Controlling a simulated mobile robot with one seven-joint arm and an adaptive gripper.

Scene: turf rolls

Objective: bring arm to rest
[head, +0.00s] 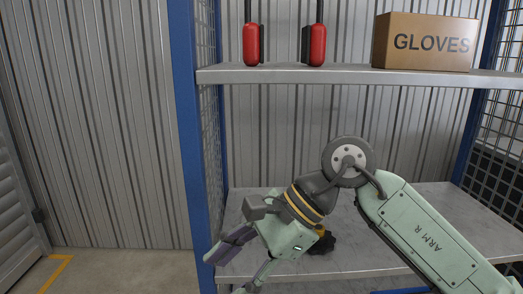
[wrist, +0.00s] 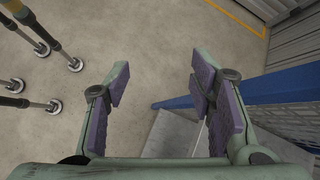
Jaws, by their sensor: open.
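My arm (head: 420,235) reaches in from the lower right in the head view and bends at a grey joint in front of the rack. My gripper (head: 238,262) hangs at the lower left end of the arm, by the rack's blue post. In the wrist view my gripper (wrist: 160,95) shows two purple-padded fingers spread wide apart. A small dark object (head: 322,243) lies on the lower shelf, partly hidden behind my wrist.
A rack with a blue post (head: 188,120) holds an upper shelf (head: 300,75) and a lower shelf (head: 350,262). Two red tools (head: 252,45) and a GLOVES box (head: 425,42) stand on the upper shelf. Several poles with round feet (wrist: 75,64) stand on the floor (wrist: 130,30).

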